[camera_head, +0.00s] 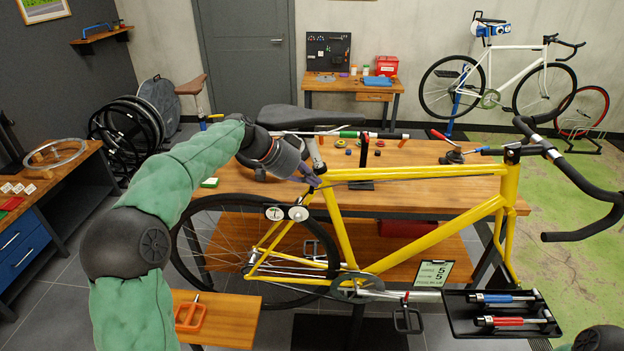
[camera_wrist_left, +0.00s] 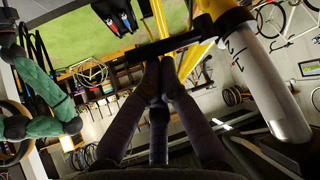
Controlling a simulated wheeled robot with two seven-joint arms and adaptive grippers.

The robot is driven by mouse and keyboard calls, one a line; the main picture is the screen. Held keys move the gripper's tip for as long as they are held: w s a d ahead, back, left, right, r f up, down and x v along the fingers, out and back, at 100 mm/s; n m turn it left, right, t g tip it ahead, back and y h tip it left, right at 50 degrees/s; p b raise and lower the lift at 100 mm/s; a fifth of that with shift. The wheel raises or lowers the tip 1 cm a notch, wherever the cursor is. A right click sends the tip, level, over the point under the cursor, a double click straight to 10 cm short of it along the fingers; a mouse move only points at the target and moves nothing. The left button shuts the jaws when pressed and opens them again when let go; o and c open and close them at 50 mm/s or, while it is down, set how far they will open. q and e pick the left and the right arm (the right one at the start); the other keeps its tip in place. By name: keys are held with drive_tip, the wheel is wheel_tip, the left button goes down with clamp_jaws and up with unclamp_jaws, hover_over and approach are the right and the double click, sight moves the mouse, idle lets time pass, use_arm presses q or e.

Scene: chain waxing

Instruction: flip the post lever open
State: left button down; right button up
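The yellow bike (camera_head: 420,171) stands across the middle of the head view, with its black saddle (camera_head: 292,116) on a silver seat post (camera_head: 316,153). My left gripper (camera_head: 312,180) is at the seat clamp, where post and frame meet. In the left wrist view, my left gripper's fingers (camera_wrist_left: 162,78) come together at the tips with no clear gap. A dark bar, seemingly the post lever (camera_wrist_left: 165,46), crosses just beyond the tips from the collar beside the silver post (camera_wrist_left: 268,85). I cannot tell whether the tips touch it. My right gripper is out of view.
A wooden workbench (camera_head: 420,155) with small tools lies behind the frame. A black tray (camera_head: 470,318) with red and blue tools is at the lower right. A wooden side surface (camera_head: 238,306) holds an orange item. The rear wheel (camera_head: 190,250) is below my left arm.

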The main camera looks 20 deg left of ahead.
use_arm(q)
drive_tip(key=v, duration=1.2)
idle(0.4)
